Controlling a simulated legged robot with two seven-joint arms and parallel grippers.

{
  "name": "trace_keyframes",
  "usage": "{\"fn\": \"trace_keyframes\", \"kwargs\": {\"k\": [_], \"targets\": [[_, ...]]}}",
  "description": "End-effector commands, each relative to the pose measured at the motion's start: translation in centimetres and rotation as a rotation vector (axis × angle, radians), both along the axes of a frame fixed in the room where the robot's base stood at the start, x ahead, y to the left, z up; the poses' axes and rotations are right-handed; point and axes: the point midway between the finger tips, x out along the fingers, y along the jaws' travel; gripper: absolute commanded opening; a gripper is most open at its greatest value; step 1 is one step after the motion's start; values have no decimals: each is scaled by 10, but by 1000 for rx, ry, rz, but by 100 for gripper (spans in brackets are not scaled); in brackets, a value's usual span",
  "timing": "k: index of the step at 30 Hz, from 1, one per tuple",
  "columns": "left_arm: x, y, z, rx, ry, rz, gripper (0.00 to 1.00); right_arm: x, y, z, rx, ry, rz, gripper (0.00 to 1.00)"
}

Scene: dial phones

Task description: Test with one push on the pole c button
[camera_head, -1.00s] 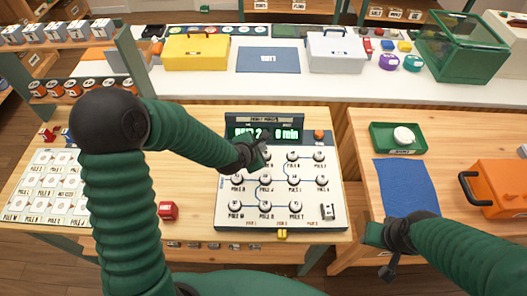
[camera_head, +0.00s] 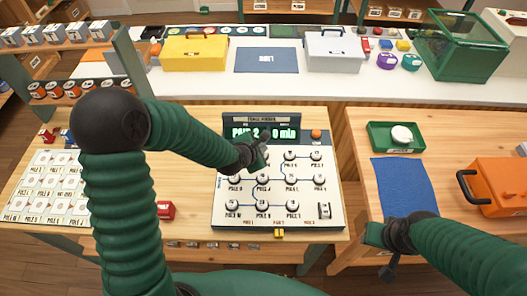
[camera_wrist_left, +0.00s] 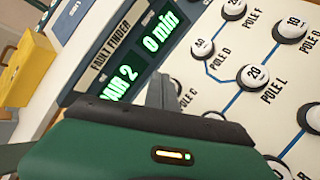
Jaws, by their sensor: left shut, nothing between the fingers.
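The fault finder panel (camera_head: 277,217) lies on the wooden table, with rows of round white buttons and a lit display (camera_head: 262,132) reading "PAIR 2" and "0 min". My left gripper (camera_head: 263,152) is shut and empty over the panel's upper left, just below the display. The pole D (camera_wrist_left: 203,48), pole F (camera_wrist_left: 233,8) and pole L (camera_wrist_left: 252,76) buttons are clear. I cannot tell whether the fingertips touch anything. My right gripper (camera_head: 378,240) hangs at the right.
A red block (camera_head: 165,210) and a sheet of labelled cards (camera_head: 45,187) lie left of the panel. On the right table are a green tray (camera_head: 418,149) with a white round thing, a blue cloth (camera_head: 405,184) and an orange case (camera_head: 500,187).

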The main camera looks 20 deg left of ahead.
Motion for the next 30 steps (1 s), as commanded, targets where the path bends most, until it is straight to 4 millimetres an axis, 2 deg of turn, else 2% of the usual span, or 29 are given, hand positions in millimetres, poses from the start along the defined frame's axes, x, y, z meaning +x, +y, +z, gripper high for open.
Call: {"fn": "trace_keyframes", "kwargs": {"k": [4,30], "targets": [[-1,-3,-6,-1,1,-2,0,0,0,-4,0,0,0,36],[-1,-4,-13,-2,1,-1,0,0,0,-9,0,0,0,36]]}}
